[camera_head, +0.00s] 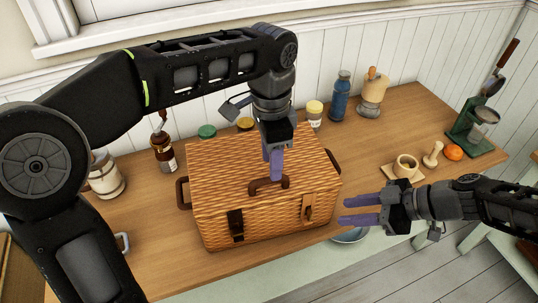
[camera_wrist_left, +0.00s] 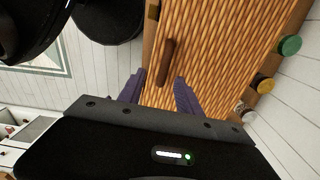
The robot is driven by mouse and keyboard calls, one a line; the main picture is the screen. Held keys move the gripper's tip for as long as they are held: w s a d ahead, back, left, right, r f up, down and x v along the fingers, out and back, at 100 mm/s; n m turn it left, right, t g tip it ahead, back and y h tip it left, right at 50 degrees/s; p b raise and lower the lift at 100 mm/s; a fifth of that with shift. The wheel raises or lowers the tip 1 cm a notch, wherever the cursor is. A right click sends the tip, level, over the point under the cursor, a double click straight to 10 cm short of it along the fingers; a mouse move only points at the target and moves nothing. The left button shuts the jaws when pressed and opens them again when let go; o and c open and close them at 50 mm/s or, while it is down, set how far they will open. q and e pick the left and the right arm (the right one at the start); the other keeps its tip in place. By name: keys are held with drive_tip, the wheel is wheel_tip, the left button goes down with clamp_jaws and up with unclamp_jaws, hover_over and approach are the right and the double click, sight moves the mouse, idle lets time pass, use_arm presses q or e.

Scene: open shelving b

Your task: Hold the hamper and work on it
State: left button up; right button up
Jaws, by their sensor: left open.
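The wicker hamper (camera_head: 225,170) stands shut on the wooden counter. A brown handle (camera_head: 262,185) is on its lid, side handles (camera_head: 183,194) are at its ends, and a dark latch (camera_head: 236,222) and a lighter brown latch (camera_head: 307,207) are on its front. My left gripper (camera_head: 276,172) points down over the lid handle, open. In the left wrist view its fingers (camera_wrist_left: 161,80) are spread, with the handle (camera_wrist_left: 167,62) in line with the gap; I cannot tell whether they touch it. My right gripper (camera_head: 341,210) is open and empty, just right of the hamper's front corner.
A bowl (camera_head: 350,236) sits below the counter edge.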

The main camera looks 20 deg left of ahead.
sight(269, 180)
use_arm(q)
drive_tip(key=shift+w+a+r, duration=0.15)
drive_tip(key=shift+w+a, duration=0.05)
drive_tip(key=shift+a, duration=0.25)
drive_tip(key=shift+d+f, duration=0.1)
drive_tip(key=shift+f, duration=3.85)
drive_tip(key=shift+c, duration=0.5)
clamp_jaws()
